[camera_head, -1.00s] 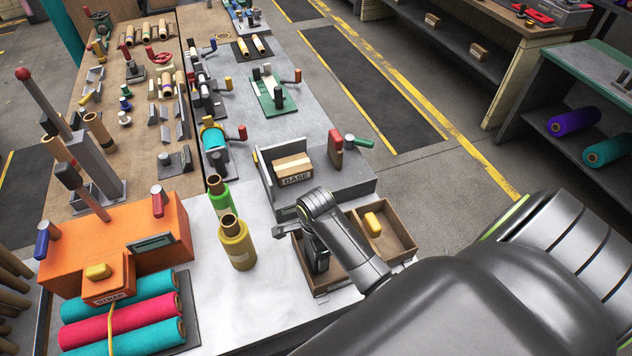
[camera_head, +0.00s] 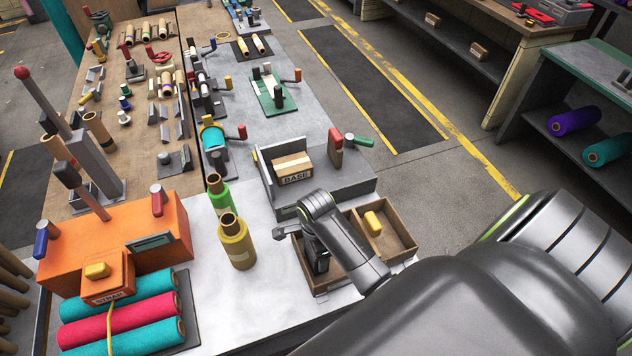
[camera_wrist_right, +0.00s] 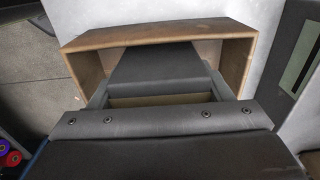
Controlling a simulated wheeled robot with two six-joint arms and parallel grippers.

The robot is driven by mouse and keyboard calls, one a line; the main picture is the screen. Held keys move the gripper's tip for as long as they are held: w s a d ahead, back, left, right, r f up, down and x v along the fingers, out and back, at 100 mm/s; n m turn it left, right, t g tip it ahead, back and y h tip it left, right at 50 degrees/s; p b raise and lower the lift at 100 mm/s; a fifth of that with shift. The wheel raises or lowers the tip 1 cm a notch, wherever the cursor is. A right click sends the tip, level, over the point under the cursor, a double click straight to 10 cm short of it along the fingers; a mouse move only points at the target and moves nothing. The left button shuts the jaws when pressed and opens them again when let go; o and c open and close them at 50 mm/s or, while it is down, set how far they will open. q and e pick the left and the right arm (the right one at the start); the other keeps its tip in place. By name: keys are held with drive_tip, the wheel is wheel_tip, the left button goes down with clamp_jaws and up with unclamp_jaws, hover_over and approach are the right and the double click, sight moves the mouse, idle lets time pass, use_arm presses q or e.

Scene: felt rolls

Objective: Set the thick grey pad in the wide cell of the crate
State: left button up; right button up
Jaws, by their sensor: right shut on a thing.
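The crate (camera_head: 398,223) is an open brown box at the bench's front right edge, split into two cells. My right gripper (camera_head: 319,262) points down into its left cell. In the right wrist view, the crate's wall (camera_wrist_right: 160,32) frames the gripper (camera_wrist_right: 155,85), which is low between the walls. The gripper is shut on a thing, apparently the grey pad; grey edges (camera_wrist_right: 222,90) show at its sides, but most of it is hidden. I cannot tell whether it touches the cell floor. My left gripper is not in view.
A yellow piece (camera_head: 373,221) lies in the crate's right cell. Behind the crate stands a grey fixture (camera_head: 340,185) with a block labelled BASE (camera_head: 293,169). Yellow (camera_head: 237,245) and green (camera_head: 219,196) bottles stand to the left. The bench between bottles and crate is clear.

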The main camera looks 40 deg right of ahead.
drive_tip(key=shift+f, duration=0.15)
drive_tip(key=o, duration=1.3)
